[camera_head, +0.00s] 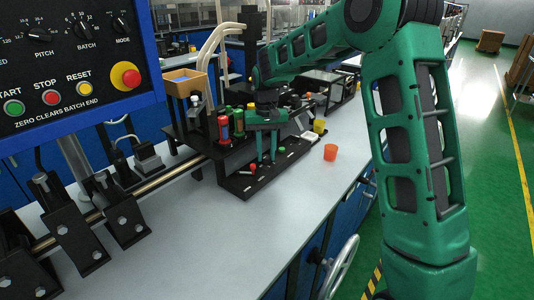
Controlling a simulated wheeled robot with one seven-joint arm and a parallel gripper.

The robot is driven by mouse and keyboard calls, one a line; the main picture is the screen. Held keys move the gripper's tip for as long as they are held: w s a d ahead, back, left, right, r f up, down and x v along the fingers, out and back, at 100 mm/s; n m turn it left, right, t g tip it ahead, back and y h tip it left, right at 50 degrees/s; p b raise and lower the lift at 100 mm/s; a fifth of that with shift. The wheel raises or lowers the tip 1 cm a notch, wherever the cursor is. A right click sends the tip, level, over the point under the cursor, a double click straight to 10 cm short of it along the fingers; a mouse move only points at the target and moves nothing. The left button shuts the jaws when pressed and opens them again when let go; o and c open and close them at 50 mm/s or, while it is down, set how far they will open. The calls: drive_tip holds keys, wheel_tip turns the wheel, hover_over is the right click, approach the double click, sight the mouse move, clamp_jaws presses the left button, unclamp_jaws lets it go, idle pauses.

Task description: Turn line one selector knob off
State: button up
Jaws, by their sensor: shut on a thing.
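My green gripper (266,158) points down over a low black panel (236,184) on the white bench. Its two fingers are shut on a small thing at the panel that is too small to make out. A small red piece (253,169) shows just beside the left fingertip; I cannot tell whether they touch. I cannot make out a line one label or which way a selector there points. A blue-framed control panel (75,60) at the upper left carries PITCH, BATCH and MODE knobs, START, STOP and RESET buttons, and a red mushroom button (126,76).
Red and green cylinders (223,128) stand in a black rack left of my gripper. An orange cup (330,152) and a yellow piece (319,126) are to its right. A metal rod with black brackets (62,228) runs along the left. The front bench top (230,245) is clear.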

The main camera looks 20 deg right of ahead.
sight(267, 156)
drive_tip(key=shift+w+d+r+m, duration=0.1)
drive_tip(key=shift+m, duration=0.2)
idle(0.4)
drive_tip(key=o, duration=1)
drive_tip(key=shift+o, duration=0.2)
wheel_tip(267, 156, up, 11)
drive_tip(key=shift+f, duration=0.2)
